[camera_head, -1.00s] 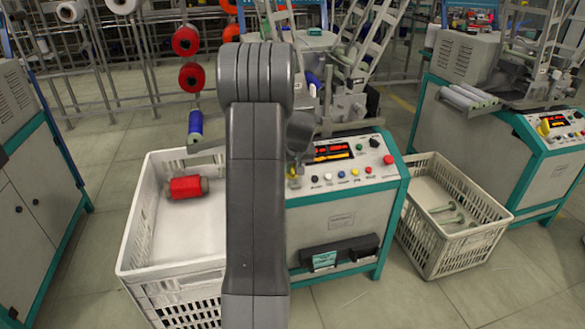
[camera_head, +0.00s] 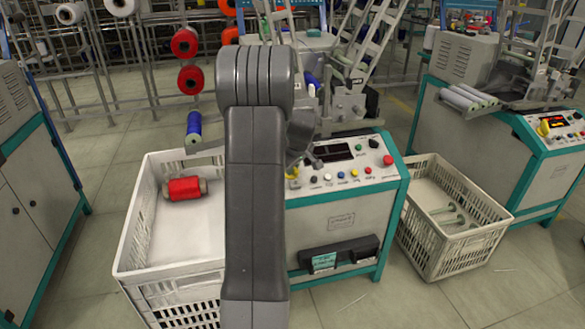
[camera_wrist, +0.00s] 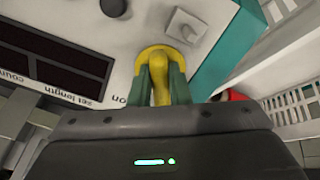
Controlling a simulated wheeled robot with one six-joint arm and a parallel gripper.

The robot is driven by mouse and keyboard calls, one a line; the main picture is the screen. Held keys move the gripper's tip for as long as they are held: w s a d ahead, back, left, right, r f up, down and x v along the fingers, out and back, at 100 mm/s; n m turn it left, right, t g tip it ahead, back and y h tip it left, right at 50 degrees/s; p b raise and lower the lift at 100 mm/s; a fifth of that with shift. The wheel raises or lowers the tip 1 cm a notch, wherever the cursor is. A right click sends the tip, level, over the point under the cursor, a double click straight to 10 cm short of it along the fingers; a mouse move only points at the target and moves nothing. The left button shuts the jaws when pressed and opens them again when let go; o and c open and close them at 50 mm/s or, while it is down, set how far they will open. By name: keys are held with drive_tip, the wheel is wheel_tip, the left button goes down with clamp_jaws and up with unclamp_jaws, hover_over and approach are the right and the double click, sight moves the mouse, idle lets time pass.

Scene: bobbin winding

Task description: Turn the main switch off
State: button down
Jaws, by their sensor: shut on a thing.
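The main switch (camera_wrist: 157,57) is a yellow knob on a round yellow base on the machine's white panel. In the wrist view my gripper (camera_wrist: 161,86) is shut on this knob, with one green finger on each side. In the head view my arm hides most of the switch. The word "on" is printed beside it in the wrist view. The panel display (camera_head: 333,152) is dark, and its windows (camera_wrist: 60,62) are also dark in the wrist view.
A row of coloured buttons and a red button (camera_head: 388,160) share the panel. A white crate (camera_head: 138,215) with a red bobbin (camera_head: 186,188) stands to the left. Another crate (camera_head: 455,258) with green-ended pieces stands right. A neighbouring machine (camera_head: 480,135) has a lit display.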

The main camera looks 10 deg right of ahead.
idle(0.4)
drive_tip(key=c, duration=1.4)
unclamp_jaws()
drive_tip(key=shift+o, duration=0.2)
drive_tip(key=p+v, duration=0.3)
drive_tip(key=v, duration=1.1)
drive_tip(key=shift+f, duration=0.15)
drive_tip(key=b+x, duration=0.3)
drive_tip(key=x, duration=1)
drive_tip(key=shift+w+f, duration=0.2)
drive_tip(key=shift+f, duration=0.15)
drive_tip(key=shift+r, duration=0.15)
